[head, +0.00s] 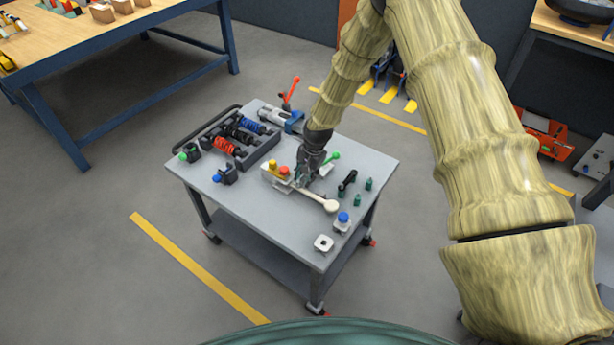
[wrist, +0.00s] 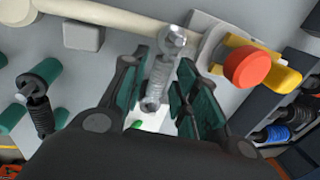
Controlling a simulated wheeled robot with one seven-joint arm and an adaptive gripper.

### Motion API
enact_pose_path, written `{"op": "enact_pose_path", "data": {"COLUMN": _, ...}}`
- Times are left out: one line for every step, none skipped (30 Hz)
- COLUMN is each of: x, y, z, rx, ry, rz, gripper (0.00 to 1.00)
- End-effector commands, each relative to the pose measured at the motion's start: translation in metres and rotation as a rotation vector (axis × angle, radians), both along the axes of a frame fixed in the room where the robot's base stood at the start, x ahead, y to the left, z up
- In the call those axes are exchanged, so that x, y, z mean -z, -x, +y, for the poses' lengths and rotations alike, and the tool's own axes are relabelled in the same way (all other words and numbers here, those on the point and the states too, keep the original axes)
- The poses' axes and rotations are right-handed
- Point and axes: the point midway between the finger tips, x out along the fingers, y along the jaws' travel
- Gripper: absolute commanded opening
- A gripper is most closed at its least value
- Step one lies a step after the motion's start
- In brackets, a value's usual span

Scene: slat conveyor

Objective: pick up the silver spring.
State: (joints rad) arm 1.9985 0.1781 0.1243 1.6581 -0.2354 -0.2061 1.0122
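The silver spring (wrist: 158,82) shows in the wrist view as a coil-over unit with a bolted silver end at the top. It lies between the two teal-padded fingers of my gripper (wrist: 163,72). The fingers are apart, one on each side of the spring, and narrow gaps seem to show beside it. In the head view my gripper (head: 303,178) is low over the grey cart top (head: 240,215), and the spring cannot be made out there.
Close by are a cream rod (head: 322,202) and a fixture with a red knob (wrist: 247,66) and yellow part. A dark rack (head: 262,150) holds several coloured springs. The cart's front left is clear.

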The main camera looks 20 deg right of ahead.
Motion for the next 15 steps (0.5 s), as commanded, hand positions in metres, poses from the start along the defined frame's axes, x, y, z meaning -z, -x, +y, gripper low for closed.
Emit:
{"op": "enact_pose_path", "data": {"x": -0.0001, "y": -0.0001, "z": 0.0000, "rx": 0.000, "ry": 0.000, "rz": 0.000, "gripper": 0.30}}
{"op": "enact_pose_path", "data": {"x": -0.0001, "y": -0.0001, "z": 0.0000, "rx": 0.000, "ry": 0.000, "rz": 0.000, "gripper": 0.30}}
{"op": "enact_pose_path", "data": {"x": -0.0001, "y": -0.0001, "z": 0.0000, "rx": 0.000, "ry": 0.000, "rz": 0.000, "gripper": 0.24}}
{"op": "enact_pose_path", "data": {"x": -0.0002, "y": 0.0000, "z": 0.0000, "rx": 0.000, "ry": 0.000, "rz": 0.000, "gripper": 0.19}}
{"op": "enact_pose_path", "data": {"x": -0.0002, "y": 0.0000, "z": 0.0000, "rx": 0.000, "ry": 0.000, "rz": 0.000, "gripper": 0.14}}
{"op": "enact_pose_path", "data": {"x": -0.0002, "y": 0.0000, "z": 0.0000, "rx": 0.000, "ry": 0.000, "rz": 0.000, "gripper": 0.06}}
{"op": "enact_pose_path", "data": {"x": -0.0002, "y": 0.0000, "z": 0.0000, "rx": 0.000, "ry": 0.000, "rz": 0.000, "gripper": 0.01}}
{"op": "enact_pose_path", "data": {"x": -0.0002, "y": 0.0000, "z": 0.0000, "rx": 0.000, "ry": 0.000, "rz": 0.000, "gripper": 0.00}}
{"op": "enact_pose_path", "data": {"x": -0.0003, "y": -0.0001, "z": -0.0001, "rx": 0.000, "ry": 0.000, "rz": 0.000, "gripper": 0.00}}
{"op": "enact_pose_path", "data": {"x": -0.0004, "y": -0.0002, "z": 0.0000, "rx": 0.000, "ry": 0.000, "rz": 0.000, "gripper": 0.00}}
{"op": "enact_pose_path", "data": {"x": -0.0004, "y": -0.0001, "z": -0.0001, "rx": 0.000, "ry": 0.000, "rz": 0.000, "gripper": 0.00}}
{"op": "enact_pose_path", "data": {"x": -0.0004, "y": -0.0001, "z": -0.0001, "rx": 0.000, "ry": 0.000, "rz": 0.000, "gripper": 0.00}}
{"op": "enact_pose_path", "data": {"x": -0.0004, "y": -0.0001, "z": -0.0001, "rx": 0.000, "ry": 0.000, "rz": 0.000, "gripper": 0.00}}
{"op": "enact_pose_path", "data": {"x": -0.0004, "y": -0.0001, "z": -0.0001, "rx": 0.000, "ry": 0.000, "rz": 0.000, "gripper": 0.00}}
{"op": "enact_pose_path", "data": {"x": -0.0005, "y": -0.0001, "z": -0.0002, "rx": 0.000, "ry": 0.000, "rz": 0.000, "gripper": 0.00}}
